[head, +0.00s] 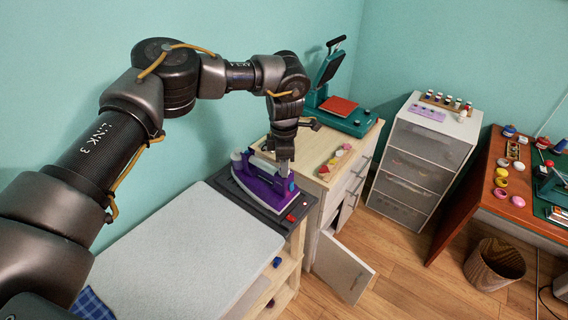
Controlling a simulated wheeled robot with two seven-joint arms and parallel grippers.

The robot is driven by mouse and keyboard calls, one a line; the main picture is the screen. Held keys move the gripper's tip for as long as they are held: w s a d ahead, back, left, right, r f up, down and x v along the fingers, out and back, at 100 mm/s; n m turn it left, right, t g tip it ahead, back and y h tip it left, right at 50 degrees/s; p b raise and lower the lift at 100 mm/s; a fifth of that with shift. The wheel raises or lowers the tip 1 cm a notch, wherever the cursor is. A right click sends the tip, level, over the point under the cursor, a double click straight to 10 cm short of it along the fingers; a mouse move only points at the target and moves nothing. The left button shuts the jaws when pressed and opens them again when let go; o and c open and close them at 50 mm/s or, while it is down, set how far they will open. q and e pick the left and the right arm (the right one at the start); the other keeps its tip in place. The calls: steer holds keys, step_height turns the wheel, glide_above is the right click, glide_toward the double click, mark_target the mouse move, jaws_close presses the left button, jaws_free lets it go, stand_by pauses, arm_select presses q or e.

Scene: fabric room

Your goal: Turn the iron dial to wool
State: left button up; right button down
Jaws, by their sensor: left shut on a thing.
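The purple iron (258,187) lies on a dark rest plate (292,213) at the far end of the ironing board. My left arm reaches over from the left, and my left gripper (284,170) points down at the top of the iron's right end. It is shut on a small part there, which looks like the dial, but the fingers hide most of it. The dial's markings are too small to read. My right gripper is out of view.
The pale ironing board (185,255) fills the front. A wooden cabinet (325,170) with an open door (343,268) stands behind, bearing a green heat press (345,115). A drawer unit (420,155), a desk (500,205) and a wastebasket (495,264) are at the right.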

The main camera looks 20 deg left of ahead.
arm_select(q)
steer(key=o, duration=1)
steer(key=shift+w+f, duration=0.1)
steer(key=shift+r+b, duration=1.2)
steer(key=shift+r, duration=4.25)
steer(key=shift+f, duration=0.1)
